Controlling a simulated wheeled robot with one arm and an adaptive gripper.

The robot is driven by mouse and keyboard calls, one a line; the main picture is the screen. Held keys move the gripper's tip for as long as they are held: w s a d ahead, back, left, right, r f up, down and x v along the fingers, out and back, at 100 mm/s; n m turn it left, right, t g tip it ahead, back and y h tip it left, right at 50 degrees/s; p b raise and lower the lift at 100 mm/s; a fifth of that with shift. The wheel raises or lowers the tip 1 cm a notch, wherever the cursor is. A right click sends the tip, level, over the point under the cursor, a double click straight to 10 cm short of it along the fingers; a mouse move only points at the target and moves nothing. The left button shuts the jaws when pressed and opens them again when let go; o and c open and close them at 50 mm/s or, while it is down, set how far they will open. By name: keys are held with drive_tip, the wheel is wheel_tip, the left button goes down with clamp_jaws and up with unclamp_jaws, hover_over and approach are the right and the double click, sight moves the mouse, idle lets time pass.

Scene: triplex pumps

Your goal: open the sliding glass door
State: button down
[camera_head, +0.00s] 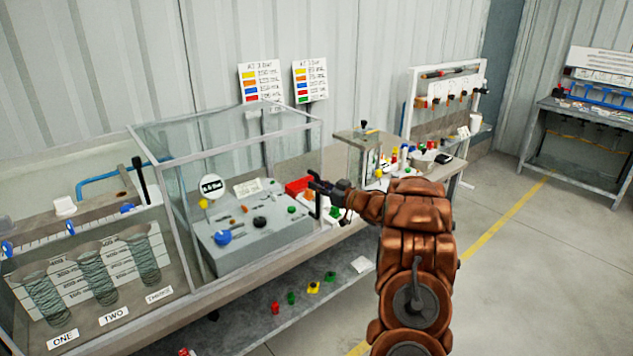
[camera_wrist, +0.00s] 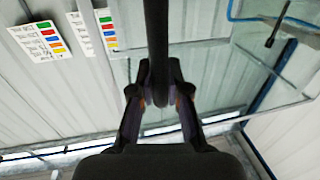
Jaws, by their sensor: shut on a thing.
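The clear glass door (camera_head: 255,150) is the front pane of a glass case over a grey control panel (camera_head: 255,232). A black upright handle (camera_head: 319,206) stands at its right edge. My gripper (camera_head: 316,186) is at this handle, with its fingers around the upper part. In the wrist view, the dark handle bar (camera_wrist: 157,45) runs down between the two fingers of my gripper (camera_wrist: 160,97), which are shut on it. The lower end of the bar is between the fingertips. The pane's exact edges are hard to make out.
Another black handle (camera_head: 139,180) stands at the left, near measuring cylinders (camera_head: 97,275). Small coloured parts (camera_head: 314,287) lie on the lower shelf. A small glass-sided stand (camera_head: 362,155) is right of the case. The floor (camera_head: 540,270) at the right is clear.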

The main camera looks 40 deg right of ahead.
drive_tip(key=shift+w+d+r, duration=0.1)
drive_tip(key=shift+d+r, duration=0.05)
drive_tip(key=shift+d, duration=1.15)
drive_tip(key=c, duration=1.1)
unclamp_jaws()
drive_tip(key=shift+c, duration=0.2)
drive_tip(key=shift+s+d, duration=0.1)
drive_tip(key=shift+s, duration=0.1)
drive_tip(key=s+d, duration=0.2)
drive_tip(key=s, duration=0.9)
drive_tip(key=shift+s, duration=0.35)
drive_tip(key=shift+d, duration=0.15)
